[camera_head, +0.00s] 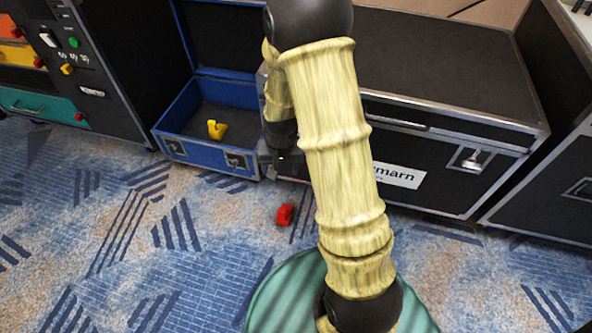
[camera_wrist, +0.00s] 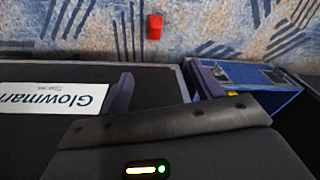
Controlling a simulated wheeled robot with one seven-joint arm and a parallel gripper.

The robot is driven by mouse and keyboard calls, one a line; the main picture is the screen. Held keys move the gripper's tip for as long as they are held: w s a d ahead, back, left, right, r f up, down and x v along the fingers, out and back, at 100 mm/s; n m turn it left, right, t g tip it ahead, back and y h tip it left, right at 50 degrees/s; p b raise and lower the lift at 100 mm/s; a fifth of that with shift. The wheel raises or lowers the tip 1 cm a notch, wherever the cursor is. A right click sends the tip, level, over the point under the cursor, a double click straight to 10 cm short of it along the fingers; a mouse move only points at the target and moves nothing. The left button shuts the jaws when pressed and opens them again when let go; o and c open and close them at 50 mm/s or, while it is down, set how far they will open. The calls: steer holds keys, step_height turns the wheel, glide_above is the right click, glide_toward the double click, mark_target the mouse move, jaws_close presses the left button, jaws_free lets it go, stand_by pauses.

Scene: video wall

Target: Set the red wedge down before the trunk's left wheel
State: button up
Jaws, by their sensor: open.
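The red wedge (camera_head: 285,214) lies on the blue patterned carpet, a short way in front of the black trunk (camera_head: 440,150) with a white name label. The wedge also shows near the top of the wrist view (camera_wrist: 155,27). My gripper (camera_head: 276,160) is by the trunk's front left end, partly hidden by my arm, and apart from the wedge. In the wrist view its fingers (camera_wrist: 160,88) stand apart with nothing between them. The trunk's left wheel cannot be made out; my arm covers part of the trunk's front.
A black equipment rack (camera_head: 110,60) is at the far left, and another dark case (camera_head: 550,190) is at the right. The carpet in front (camera_head: 110,240) is clear.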

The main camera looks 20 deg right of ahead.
steer(key=s+r+n+t, duration=0.1)
steer(key=s+r+n, duration=0.2)
steer(key=s+r, duration=0.9)
steer(key=shift+d+r+n, duration=0.15)
steer(key=shift+r+n, duration=0.15)
steer(key=shift+r, duration=0.4)
